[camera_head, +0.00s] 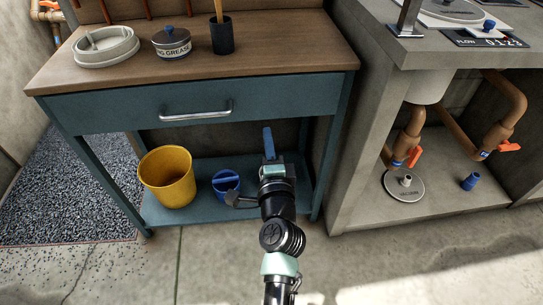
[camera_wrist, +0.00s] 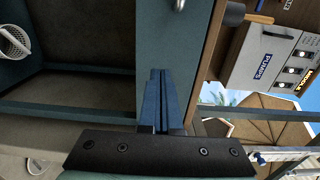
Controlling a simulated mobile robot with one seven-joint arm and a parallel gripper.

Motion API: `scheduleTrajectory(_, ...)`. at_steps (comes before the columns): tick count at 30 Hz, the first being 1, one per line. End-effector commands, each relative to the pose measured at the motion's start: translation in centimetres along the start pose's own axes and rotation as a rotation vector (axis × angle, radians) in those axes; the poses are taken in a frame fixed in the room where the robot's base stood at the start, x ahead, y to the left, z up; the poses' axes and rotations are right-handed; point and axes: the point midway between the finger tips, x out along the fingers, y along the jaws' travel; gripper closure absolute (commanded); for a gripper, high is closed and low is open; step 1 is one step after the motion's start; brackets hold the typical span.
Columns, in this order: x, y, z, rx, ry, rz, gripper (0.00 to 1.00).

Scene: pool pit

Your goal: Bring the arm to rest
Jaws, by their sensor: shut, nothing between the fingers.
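My gripper (camera_head: 268,143) is shut and empty, with its blue fingers together and pointing away from me. In the head view it is in front of the workbench, below the drawer (camera_head: 190,104) and its metal handle. In the wrist view the closed fingers (camera_wrist: 155,100) show in front of the blue-green bench frame. Whether the fingertips touch the bench cannot be told.
The bench's lower shelf (camera_head: 200,212) bears a yellow bucket (camera_head: 167,178) and a blue container (camera_head: 226,184). A grease tin (camera_head: 171,43) stands on top. A concrete counter (camera_head: 350,150) with pipes is close on the right. The floor in front (camera_head: 200,265) is clear.

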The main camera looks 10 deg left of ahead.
Motion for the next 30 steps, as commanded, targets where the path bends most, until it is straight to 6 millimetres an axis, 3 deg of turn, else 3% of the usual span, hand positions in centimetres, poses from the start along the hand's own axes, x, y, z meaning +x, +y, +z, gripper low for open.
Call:
scheduleTrajectory(3, -2.2, 0.0, -0.1, 0.0, 0.001, 0.002, 1.0)
scheduleTrajectory(9, -4.3, 0.1, 0.0, 0.0, 0.0, 0.001, 1.0)
scheduleTrajectory(20, -4.7, -0.6, -0.1, -0.016, 0.0, -0.009, 1.0)
scheduleTrajectory(23, -4.2, -3.7, -0.1, -0.102, -0.002, -0.054, 1.0)
scheduleTrajectory(25, -3.8, -7.6, -0.2, -0.218, 0.004, -0.109, 1.0)
scheduleTrajectory(30, -4.4, -20.4, -0.6, -0.623, 0.087, -0.272, 1.0)
